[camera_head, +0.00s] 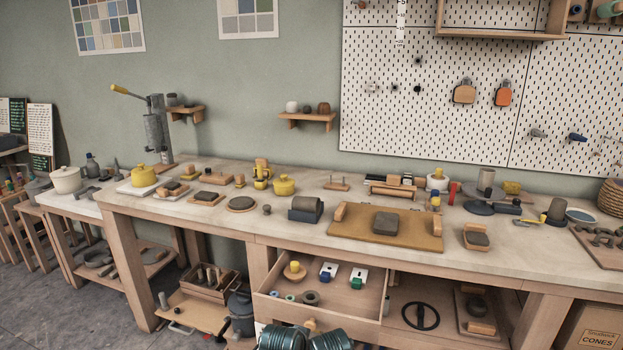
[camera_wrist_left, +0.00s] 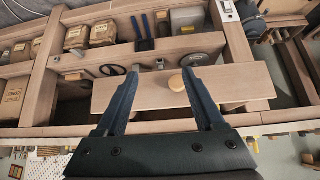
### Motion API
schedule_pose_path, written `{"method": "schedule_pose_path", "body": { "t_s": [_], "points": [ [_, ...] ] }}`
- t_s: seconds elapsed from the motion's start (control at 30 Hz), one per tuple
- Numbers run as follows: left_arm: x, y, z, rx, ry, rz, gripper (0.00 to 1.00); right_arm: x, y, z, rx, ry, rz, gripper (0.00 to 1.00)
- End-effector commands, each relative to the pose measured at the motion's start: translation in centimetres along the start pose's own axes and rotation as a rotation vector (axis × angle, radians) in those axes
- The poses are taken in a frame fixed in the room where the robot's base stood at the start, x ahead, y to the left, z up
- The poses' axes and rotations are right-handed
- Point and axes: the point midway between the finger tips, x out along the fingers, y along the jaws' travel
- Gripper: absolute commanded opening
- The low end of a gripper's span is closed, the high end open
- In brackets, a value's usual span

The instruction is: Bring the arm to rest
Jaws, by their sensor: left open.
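My left gripper (camera_wrist_left: 161,72) is in the left wrist view, with its two dark fingers spread apart and nothing held between them. A wooden drawer front (camera_wrist_left: 110,97) with a round, pale wooden knob (camera_wrist_left: 175,83) lies beyond the fingers. The knob appears between them in the picture, closer to the right-hand finger; I see no clear contact, and the distance is hard to judge. In the head view the drawer (camera_head: 345,321) stands pulled out below the workbench (camera_head: 170,215). My left gripper's fingers cannot be made out there. My right gripper is in neither view.
The drawer holds small items, including a blue-and-white piece (camera_head: 328,271) and a green-and-white piece (camera_head: 358,278). A tan board with a dark block (camera_head: 386,223) lies on the crowded bench. A wooden crate (camera_head: 209,285) stands on the low shelf. Open floor (camera_head: 80,320) shows at the left.

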Motion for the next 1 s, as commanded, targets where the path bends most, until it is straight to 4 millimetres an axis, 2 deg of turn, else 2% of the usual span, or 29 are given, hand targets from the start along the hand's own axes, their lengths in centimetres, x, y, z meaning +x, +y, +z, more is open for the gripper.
{"method": "schedule_pose_path", "body": {
  "t_s": [0.03,0.2,0.3,0.43,0.6,1.0],
  "points": [
    [-2.5,0.3,-0.2,0.005,-0.078,-0.001,0.7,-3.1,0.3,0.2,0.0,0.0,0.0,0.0],
    [-8.4,0.7,3.1,0.01,-0.383,-0.028,0.7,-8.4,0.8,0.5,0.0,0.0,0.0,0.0],
    [-11.5,0.7,4.7,0.009,-0.531,-0.052,0.7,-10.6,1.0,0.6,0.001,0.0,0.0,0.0],
    [-14.6,0.6,6.1,0.003,-0.663,-0.08,0.7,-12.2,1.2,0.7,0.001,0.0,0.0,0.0],
    [-16.1,0.5,7.0,-0.001,-0.737,-0.099,0.7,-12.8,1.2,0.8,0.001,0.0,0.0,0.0],
    [-16.1,0.5,7.2,-0.001,-0.743,-0.1,0.7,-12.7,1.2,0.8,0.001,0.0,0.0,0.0]
  ]
}}
